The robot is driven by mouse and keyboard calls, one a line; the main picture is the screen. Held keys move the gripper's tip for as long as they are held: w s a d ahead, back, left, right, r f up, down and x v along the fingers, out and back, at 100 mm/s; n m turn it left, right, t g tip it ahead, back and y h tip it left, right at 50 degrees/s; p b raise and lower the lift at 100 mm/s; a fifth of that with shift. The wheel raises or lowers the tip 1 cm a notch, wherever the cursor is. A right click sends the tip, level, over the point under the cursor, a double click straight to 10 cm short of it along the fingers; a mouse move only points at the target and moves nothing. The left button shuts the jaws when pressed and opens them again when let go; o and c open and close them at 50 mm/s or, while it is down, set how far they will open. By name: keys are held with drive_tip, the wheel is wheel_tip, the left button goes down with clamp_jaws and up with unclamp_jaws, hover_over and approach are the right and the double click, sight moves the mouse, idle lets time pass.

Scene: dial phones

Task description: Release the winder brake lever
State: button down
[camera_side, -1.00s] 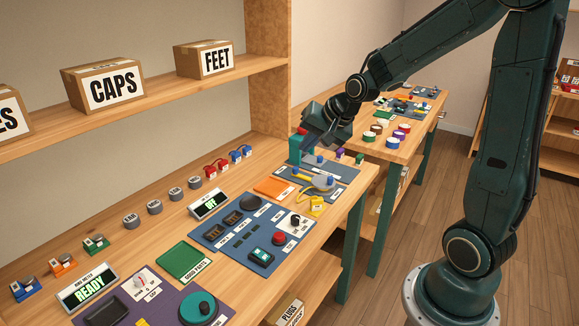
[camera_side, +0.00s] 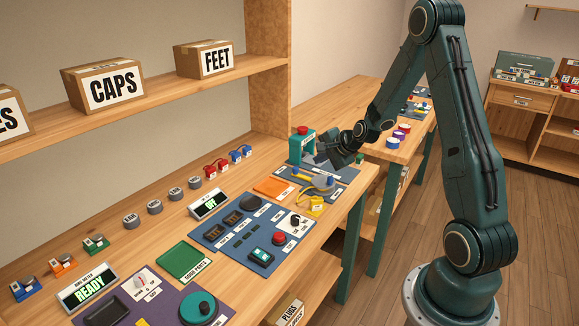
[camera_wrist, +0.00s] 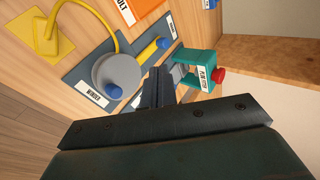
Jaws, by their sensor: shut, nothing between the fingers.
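The winder shows in the side view as a grey disc (camera_side: 322,183) with a blue knob, on a blue mat. In the wrist view, the grey disc (camera_wrist: 116,72) carries a blue knob (camera_wrist: 113,91) and has a WINDER label beside it. A yellow bar with a blue end, seemingly the brake lever (camera_wrist: 149,50), lies beside the disc; it also shows in the side view (camera_side: 303,177). My gripper (camera_side: 334,160) is above the back of the winder mat. In the wrist view its fingers (camera_wrist: 157,78) are together and empty, and partly hide the mat.
A teal press with a red button (camera_side: 302,143) stands close behind the winder; it is also near my fingers in the wrist view (camera_wrist: 197,72). A yellow cord fixture (camera_side: 317,205) and orange tray (camera_side: 273,187) are nearby. Open air lies above the mat.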

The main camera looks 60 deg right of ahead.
sight(304, 180)
drive_tip(key=shift+d+f, duration=0.2)
drive_tip(key=shift+d, duration=0.05)
idle(0.3)
drive_tip(key=shift+x, duration=5)
drive_tip(key=shift+w+r, duration=0.1)
drive_tip(key=shift+w, duration=0.05)
drive_tip(key=shift+w, duration=1.4)
drive_tip(key=shift+s, duration=0.1)
